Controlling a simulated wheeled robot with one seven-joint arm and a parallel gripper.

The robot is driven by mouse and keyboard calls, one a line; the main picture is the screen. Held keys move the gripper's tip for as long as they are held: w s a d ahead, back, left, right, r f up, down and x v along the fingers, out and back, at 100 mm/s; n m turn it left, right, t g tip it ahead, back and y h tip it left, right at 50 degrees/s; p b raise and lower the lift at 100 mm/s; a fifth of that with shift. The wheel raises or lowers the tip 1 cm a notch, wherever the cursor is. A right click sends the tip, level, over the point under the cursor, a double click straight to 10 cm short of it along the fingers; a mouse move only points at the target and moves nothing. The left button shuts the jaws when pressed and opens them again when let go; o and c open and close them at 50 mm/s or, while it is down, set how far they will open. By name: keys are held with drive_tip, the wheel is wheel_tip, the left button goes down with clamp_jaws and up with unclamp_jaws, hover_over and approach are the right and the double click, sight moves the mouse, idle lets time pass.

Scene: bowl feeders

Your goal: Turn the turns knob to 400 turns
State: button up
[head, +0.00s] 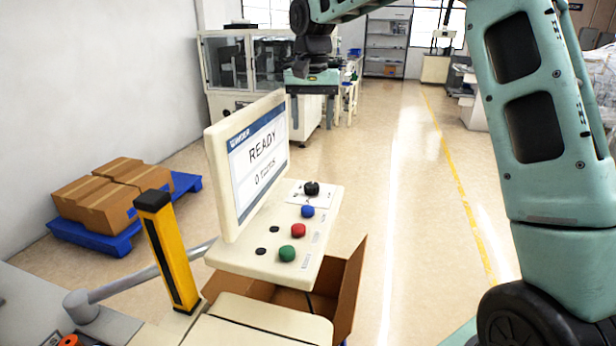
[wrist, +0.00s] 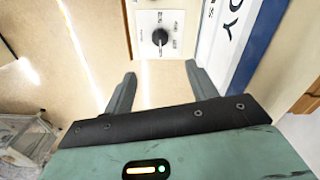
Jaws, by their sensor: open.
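The black knob (head: 312,188) sits on a white label plate at the far end of the cream control panel (head: 320,231). It also shows in the wrist view (wrist: 160,37), with small labels around it too blurred to read. The panel's screen (head: 258,158) shows "READY" and a line starting with "0" below it. My gripper (head: 312,92) is above the panel, near the screen's top right corner in the head view. In the wrist view my gripper (wrist: 161,82) has its fingers spread apart, empty, with the knob beyond their tips and apart from them.
A blue button (head: 308,211), a red button (head: 298,230) and a green button (head: 286,253) line the panel near the knob. A yellow post (head: 170,252) stands at the left. An open cardboard box (head: 349,290) is below the panel.

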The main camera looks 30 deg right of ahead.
sight(312, 185)
wheel_tip(312, 185, down, 16)
drive_tip(key=p, duration=0.4)
drive_tip(key=shift+s+f, duration=0.1)
drive_tip(key=shift+f, duration=0.15)
drive_tip(key=c, duration=1)
